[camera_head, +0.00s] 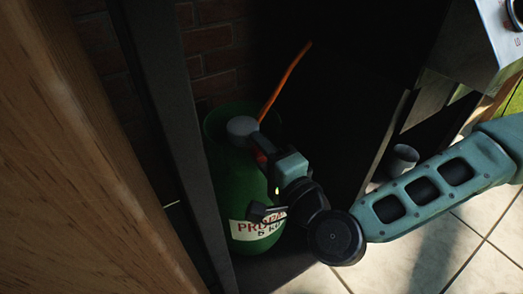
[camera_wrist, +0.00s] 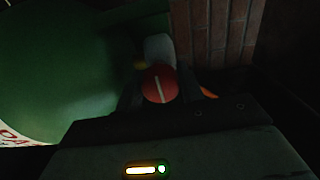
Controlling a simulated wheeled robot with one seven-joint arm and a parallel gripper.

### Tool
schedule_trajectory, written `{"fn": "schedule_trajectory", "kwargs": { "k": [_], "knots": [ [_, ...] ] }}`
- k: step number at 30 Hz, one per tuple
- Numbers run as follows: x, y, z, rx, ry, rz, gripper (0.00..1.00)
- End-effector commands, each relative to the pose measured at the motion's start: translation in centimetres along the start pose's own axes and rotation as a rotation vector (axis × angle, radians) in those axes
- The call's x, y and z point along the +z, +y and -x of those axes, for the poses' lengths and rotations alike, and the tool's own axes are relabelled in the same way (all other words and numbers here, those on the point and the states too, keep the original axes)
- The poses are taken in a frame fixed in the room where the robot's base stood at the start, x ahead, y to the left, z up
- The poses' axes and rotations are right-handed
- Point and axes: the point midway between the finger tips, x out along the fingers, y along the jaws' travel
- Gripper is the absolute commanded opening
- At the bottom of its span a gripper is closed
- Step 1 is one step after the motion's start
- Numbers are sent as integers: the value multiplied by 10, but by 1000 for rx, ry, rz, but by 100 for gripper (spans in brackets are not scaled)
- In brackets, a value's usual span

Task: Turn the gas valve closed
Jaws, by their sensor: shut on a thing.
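The green propane bottle (camera_head: 232,185) stands inside a dark cabinet, with a white label on its front. A grey regulator (camera_head: 242,127) sits on its top, with an orange hose (camera_head: 285,82) rising from it. The gas valve is a round red knob with a pale line across it, seen in the wrist view (camera_wrist: 158,84). My gripper (camera_head: 262,152) reaches in from the right at the top of the bottle and is shut on the red knob. In the wrist view the bottle (camera_wrist: 60,70) fills the left side. The fingertips are dark and hard to see.
A wooden door or panel (camera_head: 80,170) is close on the left, beside a dark cabinet post (camera_head: 190,150). A brick wall (camera_head: 205,45) is behind the bottle. A small grey pot (camera_head: 403,160) stands on the right. Pale floor tiles (camera_head: 450,250) lie in front.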

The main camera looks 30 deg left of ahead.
Motion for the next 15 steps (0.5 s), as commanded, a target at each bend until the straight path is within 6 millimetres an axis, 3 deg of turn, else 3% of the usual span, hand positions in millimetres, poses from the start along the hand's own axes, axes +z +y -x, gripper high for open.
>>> {"fn": "schedule_trajectory", "kwargs": {
  "k": [1, 2, 3, 4, 15],
  "knots": [
    [1, 2, 1, 4, -4, 0, 15],
    [1, 2, 1, 4, -4, 0, 43],
    [1, 2, 1, 4, -4, 0, 54],
    [1, 1, 1, 4, -4, 0, 58],
    [0, 0, 0, 1, -1, 1, 58]
  ]
}}
